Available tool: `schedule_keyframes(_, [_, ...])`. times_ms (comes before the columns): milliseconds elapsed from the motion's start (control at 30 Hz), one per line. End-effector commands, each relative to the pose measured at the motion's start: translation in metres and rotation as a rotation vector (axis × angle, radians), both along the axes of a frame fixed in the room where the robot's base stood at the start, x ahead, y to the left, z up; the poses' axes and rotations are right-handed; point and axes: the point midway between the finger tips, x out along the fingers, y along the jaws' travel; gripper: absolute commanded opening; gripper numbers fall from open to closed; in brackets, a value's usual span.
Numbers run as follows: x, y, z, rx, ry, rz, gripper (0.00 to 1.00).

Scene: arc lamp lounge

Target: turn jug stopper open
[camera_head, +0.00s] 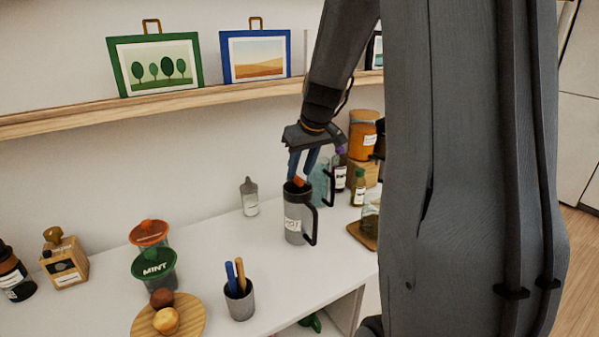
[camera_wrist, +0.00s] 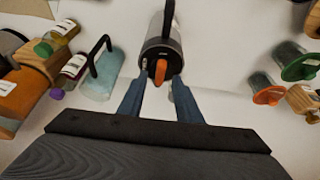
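The jug (camera_head: 295,232) is a grey cylinder with a white label and a dark handle, upright on the white counter. Its orange stopper tab (camera_head: 299,182) shows at the top, near my fingertips. My gripper (camera_head: 302,173) reaches down over the jug's mouth with blue fingers. In the wrist view the fingers of my gripper (camera_wrist: 158,82) are spread apart, with a gap on each side of the orange stopper tab (camera_wrist: 160,71). The jug (camera_wrist: 175,52) lies just beyond the fingertips. I cannot tell whether a finger touches the stopper.
A teal jug (camera_head: 320,184) stands close behind at the right, with bottles (camera_head: 358,188) and an orange canister (camera_head: 362,136) beyond. A clear squeeze bottle (camera_head: 249,198) stands left. A pen cup (camera_head: 239,301) stands in front. The counter around the grey jug's left is clear.

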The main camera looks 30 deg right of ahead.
Motion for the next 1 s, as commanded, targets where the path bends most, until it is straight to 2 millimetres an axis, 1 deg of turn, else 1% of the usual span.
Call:
schedule_keyframes(100, [0.005,0.000,-0.011,0.001,0.001,0.000,0.31])
schedule_keyframes(200, [0.007,0.000,-0.017,0.000,0.001,0.000,0.31])
schedule_keyframes(533, [0.008,0.000,-0.019,0.000,0.000,-0.001,0.31])
schedule_keyframes(667, [0.008,0.000,-0.019,0.000,0.000,-0.001,0.09])
schedule_keyframes(700, [0.008,0.000,-0.019,0.000,0.000,-0.001,0.03])
schedule_keyframes(733, [0.008,0.000,-0.019,0.000,0.000,-0.001,0.00])
schedule_keyframes(1000, [0.008,0.000,-0.020,0.000,-0.001,0.013,0.00])
